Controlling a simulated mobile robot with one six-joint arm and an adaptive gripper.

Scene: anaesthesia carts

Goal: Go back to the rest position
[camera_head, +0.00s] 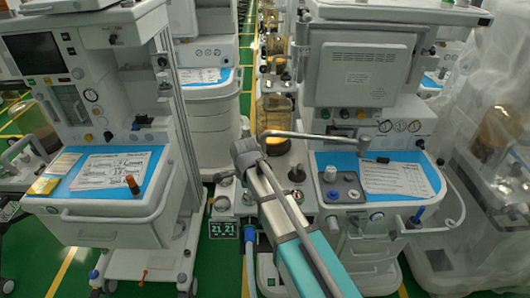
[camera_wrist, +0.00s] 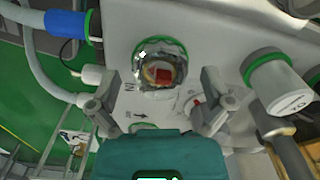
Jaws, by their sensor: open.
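In the wrist view my gripper (camera_wrist: 158,90) is open, its two grey fingers spread apart with nothing between the tips. Ahead of it, on a pale panel, is a round clear-domed port (camera_wrist: 160,73) with a green ring and something red inside. The fingers appear on either side of the port; I cannot tell whether they touch the panel. In the head view my teal and white arm (camera_head: 290,232) reaches up from the bottom, in front of the right-hand anaesthesia cart (camera_head: 400,262). The gripper cannot be made out there.
A white cylinder with a green ring (camera_wrist: 272,78) and a blue-ended hose (camera_wrist: 66,24) flank the port. The left cart (camera_head: 105,232) carries papers on a blue top. A plastic-draped cart (camera_head: 480,190) stands at right. Green floor shows between the carts.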

